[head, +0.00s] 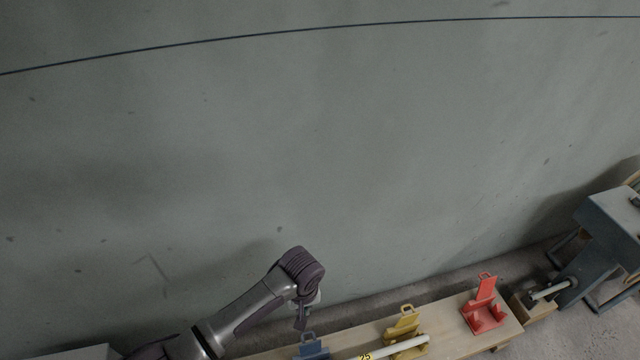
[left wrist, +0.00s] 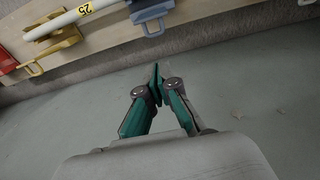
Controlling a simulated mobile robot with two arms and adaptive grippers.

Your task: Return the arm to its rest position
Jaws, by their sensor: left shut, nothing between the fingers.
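My left arm comes in from the lower left of the head view. Its gripper (head: 302,322) hangs down beside the blue holder (head: 312,347) at the bench's back edge. In the left wrist view the gripper's green-sided fingers (left wrist: 157,88) meet at the tips with nothing between them. The blue holder (left wrist: 150,12) is just beyond the fingertips there, apart from them. My right gripper does not show in either view.
A wooden bench (head: 455,343) carries a yellow holder (head: 404,325), a red holder (head: 485,305) and a white conduit marked 25 (head: 385,350). A blue-grey machine (head: 600,240) stands at the right. A dark line crosses the bare wall (head: 300,130).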

